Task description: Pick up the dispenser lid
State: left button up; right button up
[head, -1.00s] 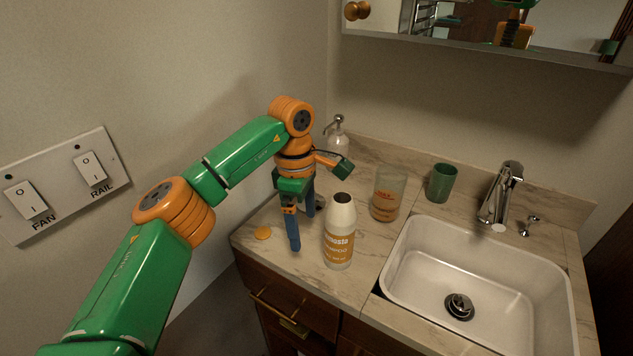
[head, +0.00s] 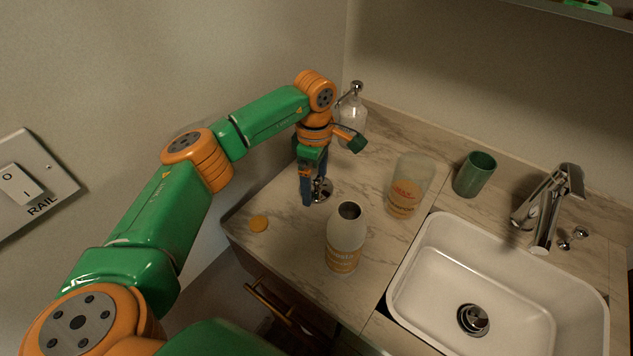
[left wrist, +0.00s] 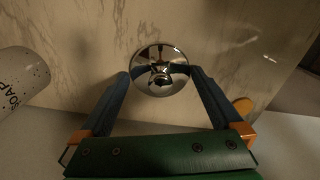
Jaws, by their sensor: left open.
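The dispenser lid (head: 323,189) is a shiny chrome piece lying on the marble counter, partly hidden behind my left gripper's fingers in the head view. In the left wrist view the lid (left wrist: 160,70) is a round mirror-like dome with a knob-like middle. My left gripper (head: 311,197) points down at it with blue fingers open. In the left wrist view the fingers stand on either side of the lid, with the right one close to its rim; I cannot tell whether they touch it. My right gripper is not in view.
An orange disc (head: 259,223) lies left. Farther right are a green cup (head: 475,174), sink (head: 440,240) and faucet (head: 550,205).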

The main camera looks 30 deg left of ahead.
pick_arm(q)
jog(key=c, duration=1.1)
